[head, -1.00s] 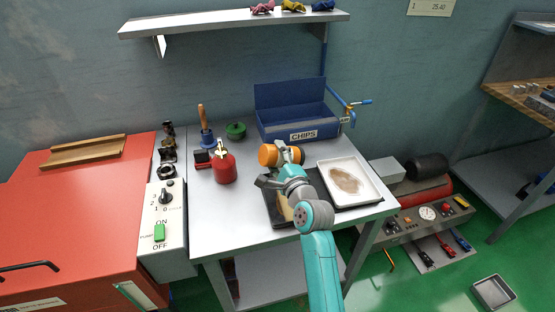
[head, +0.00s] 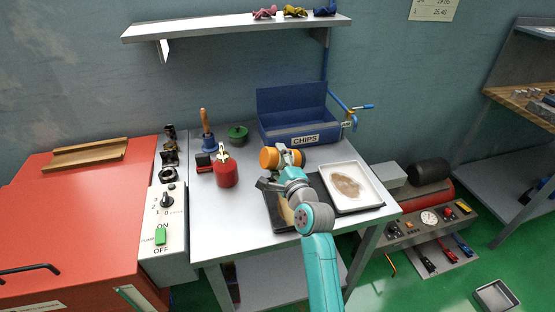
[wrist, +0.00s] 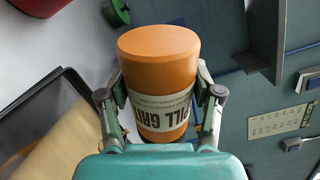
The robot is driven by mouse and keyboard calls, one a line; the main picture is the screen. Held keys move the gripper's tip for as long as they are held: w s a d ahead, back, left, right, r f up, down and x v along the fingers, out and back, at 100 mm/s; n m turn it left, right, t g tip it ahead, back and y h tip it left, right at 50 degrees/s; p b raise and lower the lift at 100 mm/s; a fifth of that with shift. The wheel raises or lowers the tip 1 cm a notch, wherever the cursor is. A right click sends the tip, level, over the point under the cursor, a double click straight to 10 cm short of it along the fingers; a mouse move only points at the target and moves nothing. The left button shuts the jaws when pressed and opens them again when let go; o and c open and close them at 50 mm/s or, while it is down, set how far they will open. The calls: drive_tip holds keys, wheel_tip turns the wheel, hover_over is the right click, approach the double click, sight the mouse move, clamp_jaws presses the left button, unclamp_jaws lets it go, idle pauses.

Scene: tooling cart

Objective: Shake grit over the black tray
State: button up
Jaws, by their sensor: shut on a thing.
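My gripper (wrist: 160,110) is shut on an orange grit shaker (wrist: 158,62) with a pale printed label, one finger on each side of it. In the head view the shaker (head: 268,158) lies about on its side above the cart top. The black tray (head: 272,214) is below my gripper, and my arm hides much of it. A tan sheet or piece lies in the tray; it also shows in the wrist view (wrist: 55,145). I cannot see any grit falling.
A white tray (head: 374,202) with a brown patch stands right of the black tray. A blue CHIPS bin (head: 290,128) is behind. A red can (head: 226,172), a green round item (head: 238,132) and a wooden-handled brush (head: 205,122) stand left. The cart's front left top is clear.

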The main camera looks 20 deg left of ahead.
sight(262, 160)
drive_tip(key=shift+s+a, duration=0.6)
drive_tip(key=shift+a, duration=0.35)
drive_tip(key=shift+s+a, duration=0.55)
drive_tip(key=shift+a, duration=0.4)
drive_tip(key=shift+s+a+v, duration=0.1)
drive_tip(key=shift+a+v, duration=0.05)
drive_tip(key=shift+v, duration=1)
drive_tip(key=shift+s+a+v, duration=0.15)
drive_tip(key=shift+v, duration=0.95)
drive_tip(key=shift+d, duration=0.1)
drive_tip(key=shift+s+a+v, duration=0.15)
drive_tip(key=shift+v, duration=0.95)
drive_tip(key=shift+s+a+v, duration=0.1)
drive_tip(key=shift+a+v, duration=0.05)
drive_tip(key=shift+v, duration=0.9)
drive_tip(key=shift+s, duration=0.15)
drive_tip(key=shift+a+v, duration=0.2)
drive_tip(key=shift+v, duration=2)
drive_tip(key=shift+s+a, duration=0.15)
drive_tip(key=shift+s, duration=0.05)
